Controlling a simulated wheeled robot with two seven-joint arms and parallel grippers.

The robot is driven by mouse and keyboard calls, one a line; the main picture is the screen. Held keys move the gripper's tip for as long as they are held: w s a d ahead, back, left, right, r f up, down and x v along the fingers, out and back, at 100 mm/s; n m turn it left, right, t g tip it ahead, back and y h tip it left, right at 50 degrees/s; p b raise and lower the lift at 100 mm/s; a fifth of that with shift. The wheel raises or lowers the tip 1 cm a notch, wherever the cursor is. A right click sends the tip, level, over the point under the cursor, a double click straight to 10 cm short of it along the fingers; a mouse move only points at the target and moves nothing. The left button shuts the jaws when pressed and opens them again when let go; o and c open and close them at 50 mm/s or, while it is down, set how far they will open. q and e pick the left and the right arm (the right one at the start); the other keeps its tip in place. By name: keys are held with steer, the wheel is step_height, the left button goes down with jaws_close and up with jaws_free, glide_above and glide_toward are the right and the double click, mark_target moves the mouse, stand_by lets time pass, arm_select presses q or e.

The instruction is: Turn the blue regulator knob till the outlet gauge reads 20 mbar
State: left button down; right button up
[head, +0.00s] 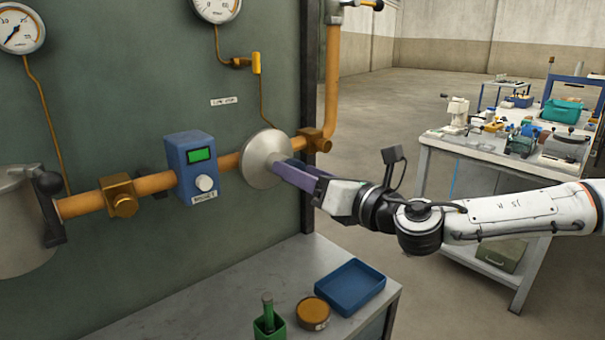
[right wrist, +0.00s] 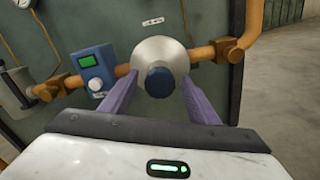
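The blue regulator knob (right wrist: 160,82) sits at the centre of the silver regulator disc (right wrist: 152,50) on the orange pipe. In the head view the disc (head: 262,158) shows, but my gripper hides the knob. My right gripper (right wrist: 158,95) is open, with its purple fingers on either side of the knob; I cannot tell whether they touch it. It also shows in the head view (head: 295,172), reaching in from the right. A gauge (head: 215,5) above the regulator is cut off by the top edge; its needle cannot be read. My left gripper is not in view.
A blue box with a green display and white knob (head: 190,165) sits on the pipe (head: 152,184) left of the regulator. Another gauge (head: 20,28) is at upper left. Below, a bench (head: 215,310) holds a blue tray (head: 350,286), an orange tin (head: 312,312) and a green holder (head: 269,326).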

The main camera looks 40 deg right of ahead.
steer(key=s+p, duration=0.3)
steer(key=s, duration=0.7)
steer(key=shift+s+d, duration=0.15)
steer(key=shift+d, duration=0.25)
stand_by(0.7)
